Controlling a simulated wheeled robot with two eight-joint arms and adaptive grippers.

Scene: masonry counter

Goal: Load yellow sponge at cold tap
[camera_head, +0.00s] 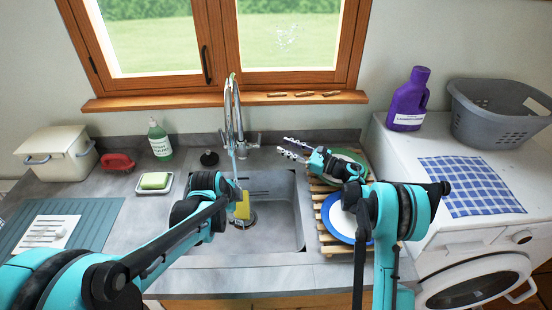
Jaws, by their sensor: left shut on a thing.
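The yellow sponge (243,206) is upright in the sink basin (285,225), below the chrome tap (232,105). My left gripper (240,189) reaches in from the left and is shut on the sponge's upper part. The sponge hangs near the drain; I cannot tell whether it touches the basin floor. A pale streak shows below the spout, but I cannot tell whether it is running water. My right gripper (292,148) is open and empty, its two fingers apart, to the right of the tap above the sink's back edge.
A wooden rack with a green plate (352,160) and a blue-rimmed plate (340,222) stands right of the sink. A soap bottle (160,141), a dish with a green-yellow block (154,181) and a red brush (117,162) stand left. A purple bottle (410,98) stands on the washer.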

